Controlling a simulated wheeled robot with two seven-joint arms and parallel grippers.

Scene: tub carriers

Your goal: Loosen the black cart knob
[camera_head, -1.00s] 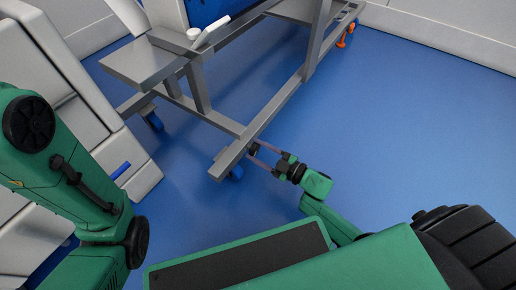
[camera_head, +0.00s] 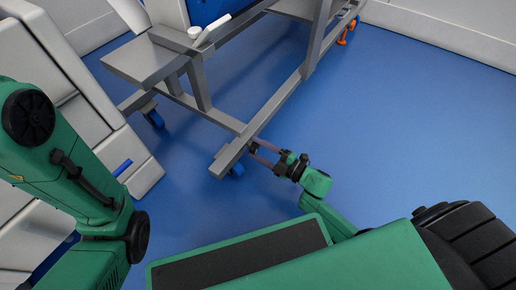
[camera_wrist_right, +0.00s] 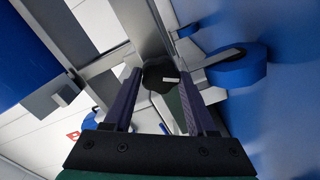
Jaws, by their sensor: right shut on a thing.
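The grey metal cart (camera_head: 218,115) stands on the blue floor at the upper middle of the head view. The black knob (camera_wrist_right: 156,76) is at the low end of its frame; in the head view it is tiny and mostly covered by the fingertips. My right gripper (camera_head: 256,150) reaches it from the lower right. In the right wrist view the two fingers (camera_wrist_right: 160,82) stand on either side of the knob and are shut on it. A small pale mark shows on the knob's face. My left arm shows at the left, but its gripper is out of view.
A blue caster (camera_head: 237,170) is close below the knob; it looks large in the right wrist view (camera_wrist_right: 238,68). White stacked blocks (camera_head: 95,130) stand at the left. The blue floor (camera_head: 410,130) to the right is clear. Orange casters (camera_head: 344,37) are farther back.

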